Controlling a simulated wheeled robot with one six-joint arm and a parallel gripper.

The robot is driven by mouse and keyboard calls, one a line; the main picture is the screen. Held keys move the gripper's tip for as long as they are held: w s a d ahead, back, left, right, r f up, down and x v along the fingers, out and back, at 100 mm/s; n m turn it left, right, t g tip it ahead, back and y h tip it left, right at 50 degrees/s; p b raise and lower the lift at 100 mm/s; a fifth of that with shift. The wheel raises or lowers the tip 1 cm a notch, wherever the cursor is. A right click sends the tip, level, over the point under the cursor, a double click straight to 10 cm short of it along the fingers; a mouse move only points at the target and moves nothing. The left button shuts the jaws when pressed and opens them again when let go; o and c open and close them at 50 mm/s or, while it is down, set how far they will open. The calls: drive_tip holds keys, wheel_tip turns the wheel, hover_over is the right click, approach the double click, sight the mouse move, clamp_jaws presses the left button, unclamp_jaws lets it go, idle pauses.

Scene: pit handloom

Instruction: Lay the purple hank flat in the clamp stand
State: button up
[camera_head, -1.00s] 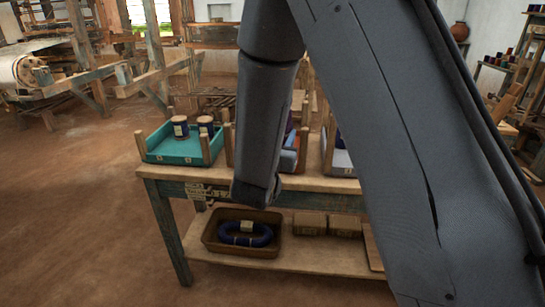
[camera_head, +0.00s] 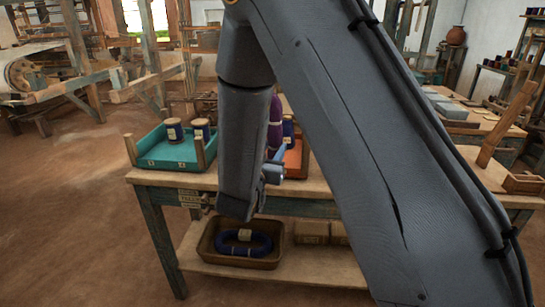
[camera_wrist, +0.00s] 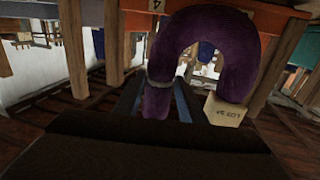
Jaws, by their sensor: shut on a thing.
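The purple hank (camera_wrist: 215,35) arches across the top of the wrist view, with a pale paper label (camera_wrist: 228,111) near one leg. My gripper (camera_wrist: 157,98) is shut on the other leg. In the head view a strip of the purple hank (camera_head: 275,125) shows upright above my gripper (camera_head: 271,173), in front of the trays on the table; my arm hides the rest. I cannot pick out the clamp stand for sure. A wooden piece with a slanting post (camera_head: 507,122) stands at the right.
A teal tray (camera_head: 150,163) with two dark spools (camera_head: 174,130) stands on the table's left. An orange tray (camera_head: 293,158) is beside my gripper. A basket (camera_head: 205,243) with a blue hank (camera_head: 258,243) sits on the lower shelf. My arm covers the table's middle.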

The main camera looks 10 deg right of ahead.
drive_tip(key=shift+f, duration=1.35)
drive_tip(key=o, duration=1.2)
drive_tip(key=shift+c, duration=0.2)
drive_tip(key=v, duration=1.2)
drive_tip(key=shift+b, duration=0.45)
